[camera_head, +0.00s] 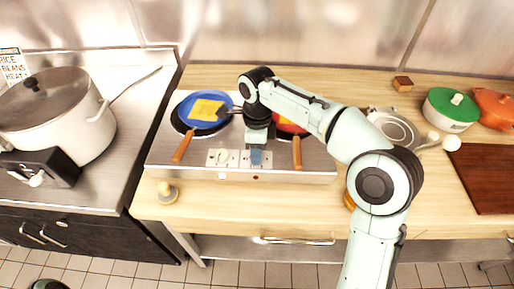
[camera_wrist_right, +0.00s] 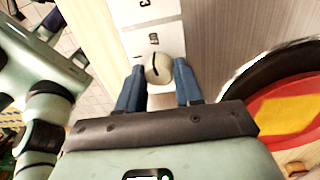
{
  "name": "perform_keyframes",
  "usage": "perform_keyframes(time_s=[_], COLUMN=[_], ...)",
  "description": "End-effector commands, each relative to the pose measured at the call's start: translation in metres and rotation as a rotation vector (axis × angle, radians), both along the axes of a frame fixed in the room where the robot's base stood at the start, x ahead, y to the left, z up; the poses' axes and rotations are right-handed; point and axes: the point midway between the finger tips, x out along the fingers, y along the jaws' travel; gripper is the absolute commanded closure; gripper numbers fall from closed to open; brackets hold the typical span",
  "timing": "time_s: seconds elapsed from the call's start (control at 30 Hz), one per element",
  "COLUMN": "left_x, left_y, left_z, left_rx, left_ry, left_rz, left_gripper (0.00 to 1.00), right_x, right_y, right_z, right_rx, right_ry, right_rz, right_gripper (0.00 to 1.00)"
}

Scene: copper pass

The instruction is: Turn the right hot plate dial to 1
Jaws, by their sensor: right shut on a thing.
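The hot plate (camera_head: 310,178) is a low steel unit on the wooden counter, with a white dial panel at its front. Its left dial (camera_head: 222,156) is white and stands uncovered. My right gripper (camera_head: 257,158) is over the right part of the panel and hides the right dial in the head view. In the right wrist view, the right dial (camera_wrist_right: 158,69) is a pale round knob with a dark line, between the blue fingers of my right gripper (camera_wrist_right: 158,84), which is shut on it. Numbers are printed on the panel beside it.
A large pot (camera_head: 75,125) stands left.

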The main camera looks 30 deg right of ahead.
Motion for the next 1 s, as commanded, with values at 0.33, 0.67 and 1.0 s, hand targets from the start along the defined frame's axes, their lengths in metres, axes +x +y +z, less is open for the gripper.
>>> perform_keyframes(time_s=[0.33,0.67,1.0], left_x=[0.012,0.021,0.026], left_y=[0.0,0.0,0.0], left_z=[0.025,0.04,0.049], left_rx=[0.0,0.0,0.0], left_ry=[-0.013,-0.023,-0.029], left_rz=[0.0,0.0,0.0], left_gripper=[0.28,0.28,0.28], right_x=[0.001,0.001,0.002], right_y=[0.001,0.002,0.003], right_z=[0.003,0.003,0.002], right_rx=[0.0,0.0,-0.001], right_ry=[0.0,0.0,-0.001], right_rz=[0.307,0.609,0.83], right_gripper=[0.95,0.95,0.95])
